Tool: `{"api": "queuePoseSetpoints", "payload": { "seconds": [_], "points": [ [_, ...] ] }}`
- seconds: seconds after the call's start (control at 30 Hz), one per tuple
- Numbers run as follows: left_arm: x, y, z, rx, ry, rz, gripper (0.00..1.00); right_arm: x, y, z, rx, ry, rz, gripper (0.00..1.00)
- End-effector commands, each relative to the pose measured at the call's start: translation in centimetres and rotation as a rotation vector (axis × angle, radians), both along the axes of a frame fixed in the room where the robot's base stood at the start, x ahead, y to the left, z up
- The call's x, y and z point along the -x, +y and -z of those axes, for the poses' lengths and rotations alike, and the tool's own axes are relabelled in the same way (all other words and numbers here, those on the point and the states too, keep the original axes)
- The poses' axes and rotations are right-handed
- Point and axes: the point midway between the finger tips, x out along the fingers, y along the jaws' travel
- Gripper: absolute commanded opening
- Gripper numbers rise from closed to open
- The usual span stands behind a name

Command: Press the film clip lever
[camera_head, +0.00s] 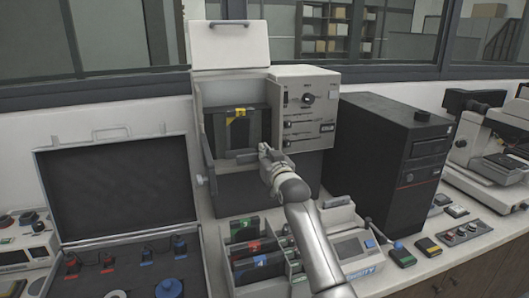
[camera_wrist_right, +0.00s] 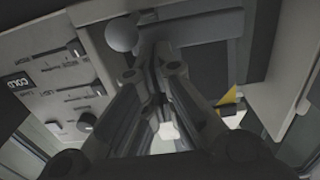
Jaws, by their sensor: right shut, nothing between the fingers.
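The press (camera_head: 305,115) stands open at the back centre, with a control panel on its right half and a dark recess on its left. Inside the recess is a dark plate with a yellow label (camera_head: 236,115). My right gripper (camera_head: 264,150) is shut and empty at the recess's right side, beside the control panel. In the right wrist view its fingertips (camera_wrist_right: 155,52) are close to a grey ball knob (camera_wrist_right: 122,36) beside a dark bar; this may be the film clip lever. I cannot tell whether they touch. In the head view the gripper hides that spot. My left gripper is out of view.
A raised lid (camera_head: 228,45) stands above the recess. A black computer tower (camera_head: 390,155) is close on the right. An open case (camera_head: 115,185) is on the left. A tray of colored cartridges (camera_head: 250,270) lies in front, beneath my right arm.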

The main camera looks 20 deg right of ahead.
Motion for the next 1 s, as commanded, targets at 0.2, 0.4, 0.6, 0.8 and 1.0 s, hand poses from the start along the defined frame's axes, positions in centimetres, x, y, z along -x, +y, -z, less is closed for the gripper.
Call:
{"api": "queuePoseSetpoints", "payload": {
  "seconds": [0.2,0.4,0.6,0.8,1.0],
  "points": [
    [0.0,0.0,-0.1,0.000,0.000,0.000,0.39,-0.3,0.0,0.0,0.000,0.000,0.000,0.00],
    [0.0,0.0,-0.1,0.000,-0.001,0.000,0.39,-0.3,0.0,0.0,0.000,0.000,0.000,0.00],
    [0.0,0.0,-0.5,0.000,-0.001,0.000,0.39,-0.3,0.0,-0.2,0.000,0.008,0.000,0.00],
    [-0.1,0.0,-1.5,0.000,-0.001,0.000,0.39,-0.4,0.0,-0.6,0.002,0.041,0.000,0.00],
    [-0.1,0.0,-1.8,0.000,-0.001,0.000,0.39,-0.5,0.0,-0.6,0.003,0.058,0.000,0.00]
  ]
}}
